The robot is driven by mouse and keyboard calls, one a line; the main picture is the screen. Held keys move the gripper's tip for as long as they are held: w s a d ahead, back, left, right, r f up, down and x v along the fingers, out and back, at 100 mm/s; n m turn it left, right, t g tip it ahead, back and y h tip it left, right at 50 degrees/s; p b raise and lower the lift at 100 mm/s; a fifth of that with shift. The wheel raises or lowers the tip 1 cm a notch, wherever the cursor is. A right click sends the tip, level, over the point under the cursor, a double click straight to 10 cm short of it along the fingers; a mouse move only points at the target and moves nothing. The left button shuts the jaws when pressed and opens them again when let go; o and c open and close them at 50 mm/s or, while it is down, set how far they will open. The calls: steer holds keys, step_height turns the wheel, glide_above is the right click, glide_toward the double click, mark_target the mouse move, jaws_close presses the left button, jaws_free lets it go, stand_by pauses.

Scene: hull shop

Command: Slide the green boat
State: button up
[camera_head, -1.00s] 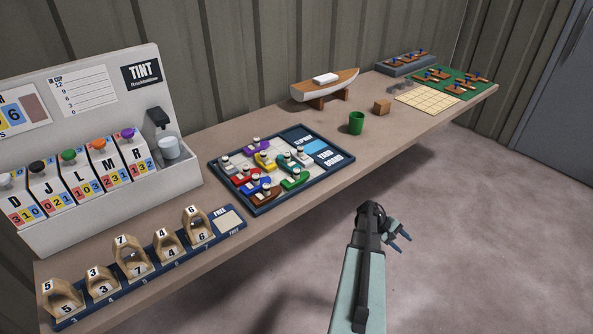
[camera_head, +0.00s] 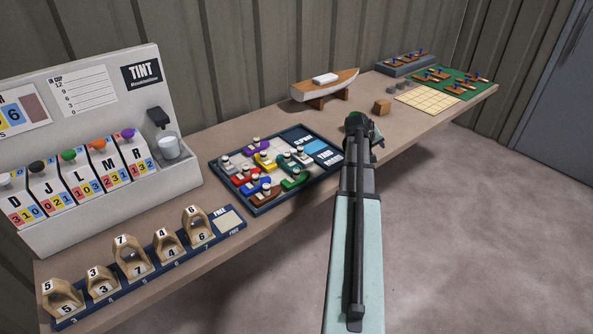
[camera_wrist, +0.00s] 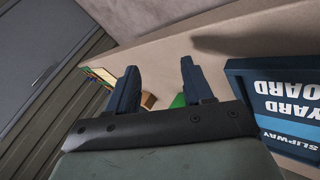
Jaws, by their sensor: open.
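The green boat (camera_head: 294,179) sits at the near right of the boats in the dark blue yard board (camera_head: 269,203), on the bench in the head view. It has a pale round knob on top. Several other boats crowd the board, among them a teal boat (camera_head: 284,161), a yellow boat and a brown boat (camera_head: 264,197). No boat shows in the wrist view.
A green cup (camera_wrist: 178,101) lies beyond my fingers, mostly hidden in the head view. A wooden cube (camera_head: 382,106), a model boat on a stand (camera_head: 325,87) and a green peg board stand farther back. The tint machine (camera_head: 92,130) and numbered rack are left.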

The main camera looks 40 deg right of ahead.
steer(key=w+a+r+t+y, duration=0.1)
steer(key=w+a+r, duration=0.15)
steer(key=a, duration=0.45)
steer(key=w+a+r+t+y, duration=0.1)
steer(key=a+r+y, duration=0.15)
steer(key=a, duration=0.55)
steer(key=t+y, duration=0.1)
steer(key=y, duration=0.2)
glide_toward(297, 169)
steer(key=shift+x, duration=5)
steer(key=shift+a, duration=0.15)
steer(key=shift+c, duration=0.5)
jaws_close()
